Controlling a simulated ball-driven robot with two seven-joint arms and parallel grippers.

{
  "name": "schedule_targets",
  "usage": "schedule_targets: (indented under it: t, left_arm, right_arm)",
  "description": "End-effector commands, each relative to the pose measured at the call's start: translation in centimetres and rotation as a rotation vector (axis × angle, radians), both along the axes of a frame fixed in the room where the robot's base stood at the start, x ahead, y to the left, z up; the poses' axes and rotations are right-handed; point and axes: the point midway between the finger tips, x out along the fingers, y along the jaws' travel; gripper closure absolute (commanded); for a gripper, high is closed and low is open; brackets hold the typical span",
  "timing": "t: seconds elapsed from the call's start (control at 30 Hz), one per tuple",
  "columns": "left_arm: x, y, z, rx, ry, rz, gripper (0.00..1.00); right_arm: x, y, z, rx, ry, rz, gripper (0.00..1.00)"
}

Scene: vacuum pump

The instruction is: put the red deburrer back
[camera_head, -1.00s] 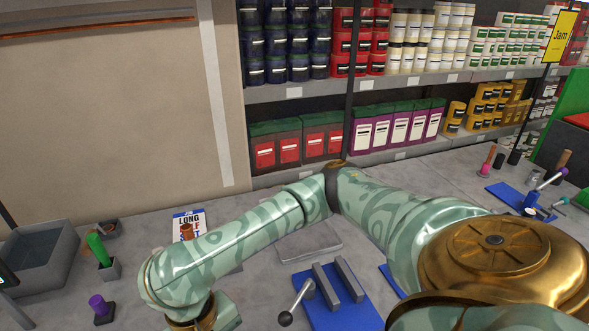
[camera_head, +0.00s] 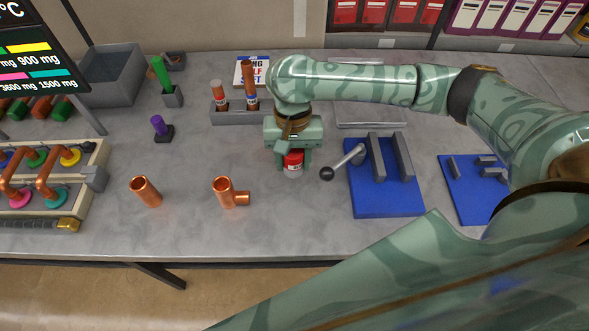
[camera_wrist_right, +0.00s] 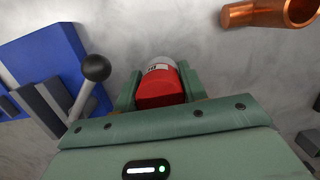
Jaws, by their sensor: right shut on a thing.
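The red deburrer (camera_head: 293,163) is a short red cylinder with a pale lower end, near the middle of the grey table. My right gripper (camera_head: 291,157) points down and is shut on it. In the right wrist view the deburrer (camera_wrist_right: 160,88) sits between the two green fingers, with its pale end outward. I cannot tell whether it touches the table. My left gripper is not in view.
A blue vise-like fixture with a black-knobbed lever (camera_head: 385,200) stands close to the right. A grey rack with tubes (camera_head: 235,117) and small holders (camera_head: 172,98) stand behind left. The front middle table is clear.

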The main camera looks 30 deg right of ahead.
Motion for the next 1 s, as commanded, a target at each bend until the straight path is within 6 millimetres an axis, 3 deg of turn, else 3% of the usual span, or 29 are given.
schedule_targets:
  t: [0.03, 0.27, 0.47, 0.8, 0.83, 0.87, 0.9, 1.0]
  left_arm:
    - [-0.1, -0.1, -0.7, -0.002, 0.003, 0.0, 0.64]
    - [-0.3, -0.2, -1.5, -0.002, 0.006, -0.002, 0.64]
    - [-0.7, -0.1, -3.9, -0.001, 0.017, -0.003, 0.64]
    - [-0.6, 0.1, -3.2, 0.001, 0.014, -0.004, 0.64]
    - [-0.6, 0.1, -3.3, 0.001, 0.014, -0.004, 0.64]
    - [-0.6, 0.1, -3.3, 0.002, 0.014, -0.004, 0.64]
    - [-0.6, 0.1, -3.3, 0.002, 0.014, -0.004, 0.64]
    - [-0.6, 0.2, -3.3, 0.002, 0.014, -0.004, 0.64]
  right_arm:
    - [0.3, -0.3, -0.9, 0.001, 0.002, -0.002, 0.84]
    - [1.3, -1.1, -2.2, 0.0, 0.0, 0.0, 0.84]
    - [1.4, -1.2, -5.6, 0.0, 0.002, 0.002, 0.84]
    - [1.5, -1.2, -5.3, -0.001, -0.003, 0.002, 0.84]
    - [1.5, -1.2, -5.3, -0.001, -0.003, 0.003, 0.53]
    - [1.5, -1.2, -5.4, -0.001, -0.003, 0.003, 0.44]
    - [1.5, -1.2, -5.4, -0.001, -0.003, 0.003, 0.37]
    - [1.5, -1.2, -5.4, -0.001, -0.003, 0.002, 0.37]
